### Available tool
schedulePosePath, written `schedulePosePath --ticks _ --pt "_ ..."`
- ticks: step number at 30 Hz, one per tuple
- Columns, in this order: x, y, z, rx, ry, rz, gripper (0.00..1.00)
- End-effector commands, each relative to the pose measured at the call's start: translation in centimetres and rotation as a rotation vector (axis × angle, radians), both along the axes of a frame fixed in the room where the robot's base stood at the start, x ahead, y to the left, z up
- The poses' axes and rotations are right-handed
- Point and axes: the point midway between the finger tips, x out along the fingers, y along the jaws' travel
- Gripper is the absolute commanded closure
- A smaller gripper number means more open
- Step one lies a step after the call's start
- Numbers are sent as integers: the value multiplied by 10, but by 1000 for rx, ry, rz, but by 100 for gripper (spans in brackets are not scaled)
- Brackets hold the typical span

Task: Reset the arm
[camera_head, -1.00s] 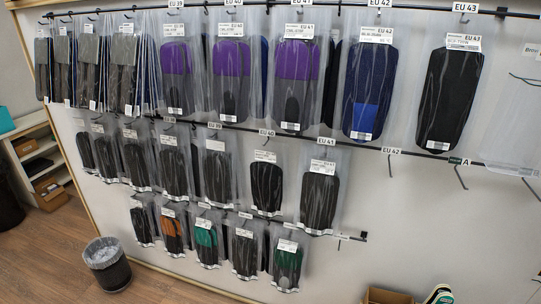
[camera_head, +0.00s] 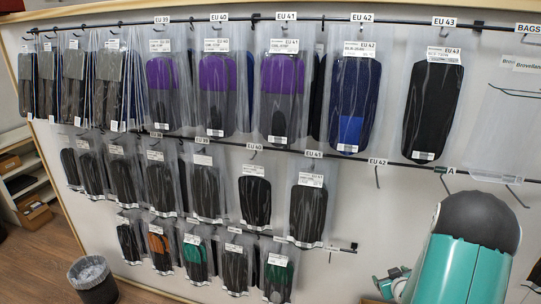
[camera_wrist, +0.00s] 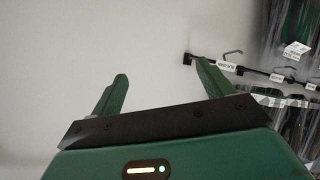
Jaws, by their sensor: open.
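My gripper (camera_wrist: 158,85) shows in the wrist view with its two green fingers spread apart. Nothing is between the fingers, only pale wall behind them. The right finger is near the end of a black rail (camera_wrist: 255,72) in the picture, and I cannot tell the gap between them. In the head view my teal and black arm stands at the lower right, in front of the wall; the gripper's fingertips cannot be made out there.
A wall board (camera_head: 400,215) carries black rails with several bagged insoles (camera_head: 287,95) under EU size labels. Empty hooks (camera_head: 378,178) stick out at EU 42. Empty clear bags (camera_head: 515,130) hang at far right. A bin (camera_head: 92,280) and shelf (camera_head: 30,185) stand at left.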

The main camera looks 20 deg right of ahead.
Motion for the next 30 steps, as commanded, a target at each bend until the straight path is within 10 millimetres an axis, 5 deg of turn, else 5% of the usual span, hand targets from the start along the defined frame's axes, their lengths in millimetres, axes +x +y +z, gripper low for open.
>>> schedulePosePath --ticks 6,14,23,30 --pt "26 50 83 1 77 -10 20" --pt "23 128 166 46 152 -28 20" --pt "-21 231 240 146 228 -23 20" --pt "-85 311 278 250 303 19 20"
